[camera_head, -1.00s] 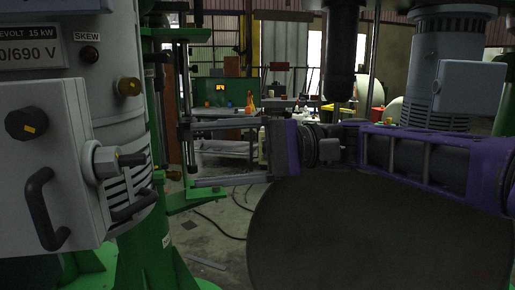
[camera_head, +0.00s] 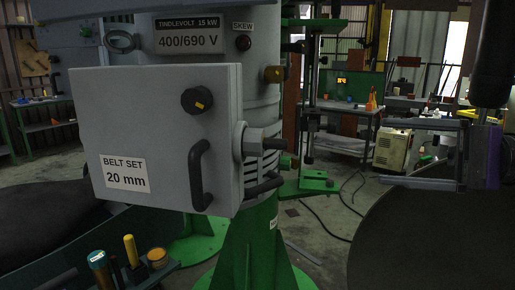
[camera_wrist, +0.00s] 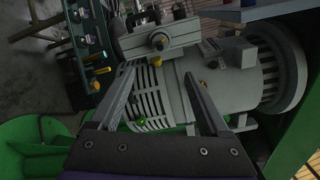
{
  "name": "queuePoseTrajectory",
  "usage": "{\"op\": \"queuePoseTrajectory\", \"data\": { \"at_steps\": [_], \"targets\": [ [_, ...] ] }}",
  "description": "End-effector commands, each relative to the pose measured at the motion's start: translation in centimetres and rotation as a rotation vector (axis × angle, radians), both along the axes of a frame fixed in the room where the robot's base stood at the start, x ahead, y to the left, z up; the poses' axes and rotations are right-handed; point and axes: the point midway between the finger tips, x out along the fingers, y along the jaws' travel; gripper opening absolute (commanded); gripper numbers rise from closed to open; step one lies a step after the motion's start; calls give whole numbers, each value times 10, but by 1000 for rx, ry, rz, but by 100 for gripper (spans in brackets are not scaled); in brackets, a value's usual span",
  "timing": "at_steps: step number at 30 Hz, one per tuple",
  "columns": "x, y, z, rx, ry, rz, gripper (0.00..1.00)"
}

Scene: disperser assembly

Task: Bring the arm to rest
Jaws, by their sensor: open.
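My gripper (camera_head: 380,152) is at the right of the head view, its two long grey fingers spread apart and pointing left. It is open and nothing shows between the fingers. It also shows in the wrist view (camera_wrist: 160,72), where the fingers reach towards a grey finned motor (camera_wrist: 225,88). Most of my arm lies outside the right edge of the head view.
A tool holder (camera_head: 150,278) with several handles is at the bottom left. A workbench (camera_head: 350,110) stands further back. Cables (camera_head: 350,190) lie on the floor.

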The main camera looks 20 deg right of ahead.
Motion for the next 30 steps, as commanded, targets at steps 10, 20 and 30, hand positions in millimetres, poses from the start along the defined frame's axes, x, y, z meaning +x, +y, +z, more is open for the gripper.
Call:
{"op": "queuePoseTrajectory", "data": {
  "at_steps": [10, 20, 30],
  "targets": [
    [12, 69, -20, -303, 26, 30, 80],
    [22, 152, -98, -1065, -43, 103, 80],
    [28, 164, -147, -1661, -206, 235, 80]
  ]
}}
